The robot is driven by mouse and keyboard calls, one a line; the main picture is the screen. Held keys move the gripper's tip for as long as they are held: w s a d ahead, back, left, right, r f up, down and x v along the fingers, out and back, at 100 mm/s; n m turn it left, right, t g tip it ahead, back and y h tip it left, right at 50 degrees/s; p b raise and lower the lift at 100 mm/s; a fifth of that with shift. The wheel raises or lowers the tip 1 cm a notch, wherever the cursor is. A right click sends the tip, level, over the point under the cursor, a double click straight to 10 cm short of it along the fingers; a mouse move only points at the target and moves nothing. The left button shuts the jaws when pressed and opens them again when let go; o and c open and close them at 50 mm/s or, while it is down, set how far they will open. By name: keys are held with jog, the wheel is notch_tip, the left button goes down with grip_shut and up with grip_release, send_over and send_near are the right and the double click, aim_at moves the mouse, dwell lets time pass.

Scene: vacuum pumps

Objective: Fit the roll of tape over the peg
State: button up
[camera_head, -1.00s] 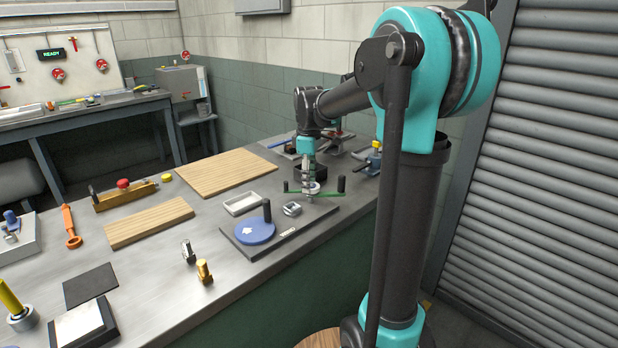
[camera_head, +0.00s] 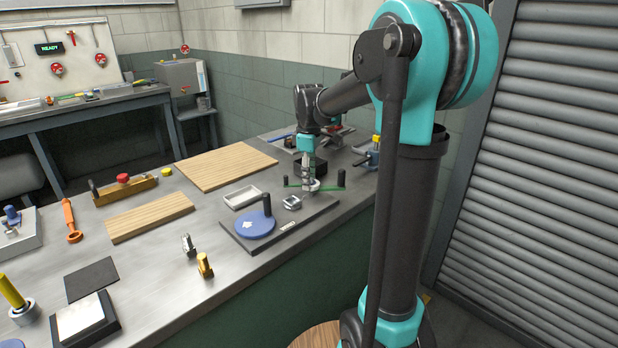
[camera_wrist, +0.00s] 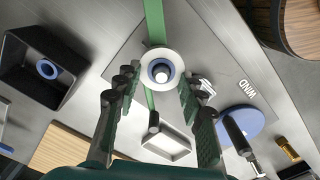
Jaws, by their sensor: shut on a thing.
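My gripper (camera_wrist: 160,78) is shut on the roll of tape (camera_wrist: 144,67), a white ring with a blue core, held flat between the fingertips. In the wrist view a bright round peg end (camera_wrist: 161,74) shows through the core, so the roll is in line with the peg. I cannot tell how far down the peg the roll sits. In the head view my gripper (camera_head: 310,178) points straight down over the winder's green bar (camera_head: 328,186), with the roll low at the bar. The peg is mostly hidden there.
The dark winder base (camera_head: 240,241) carries a blue disc (camera_head: 255,226) with a black handle (camera_head: 267,205). An open black box (camera_wrist: 20,58) with a blue ring inside stands beside it. A pale tray (camera_head: 243,197) and wooden boards (camera_head: 225,166) lie near. Black posts stand at the bar's ends.

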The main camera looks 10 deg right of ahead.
jog(key=o, duration=1)
notch_tip(320, 180, up, 12)
jog(key=shift+f, duration=0.1)
dwell(0.5)
